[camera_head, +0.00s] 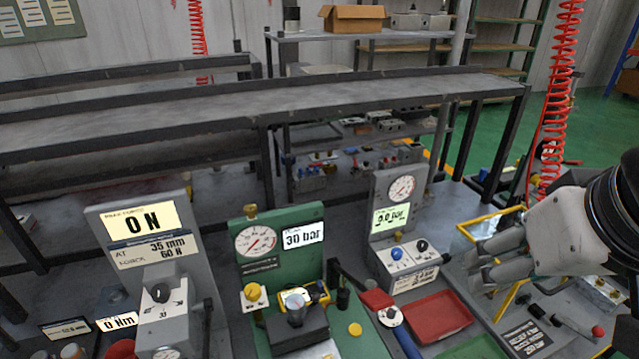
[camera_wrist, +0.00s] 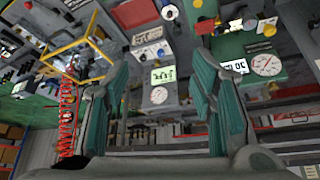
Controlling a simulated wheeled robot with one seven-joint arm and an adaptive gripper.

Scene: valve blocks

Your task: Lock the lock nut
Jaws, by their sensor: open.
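My gripper (camera_head: 482,268) is at the right in the head view, above the right end of the bench. In the wrist view its two teal-padded fingers stand wide apart with nothing between them (camera_wrist: 160,75). I cannot make out the lock nut for certain in either view. A dark valve block (camera_head: 297,332) with a round pale top (camera_head: 295,308) sits in front of the green 30 bar panel (camera_head: 300,216), well to the left of my gripper. The green panel also shows at the right of the wrist view (camera_wrist: 262,48), which is turned over.
A grey panel reading 0 N (camera_head: 185,205) stands at the left. A long shelf (camera_head: 240,103) runs behind.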

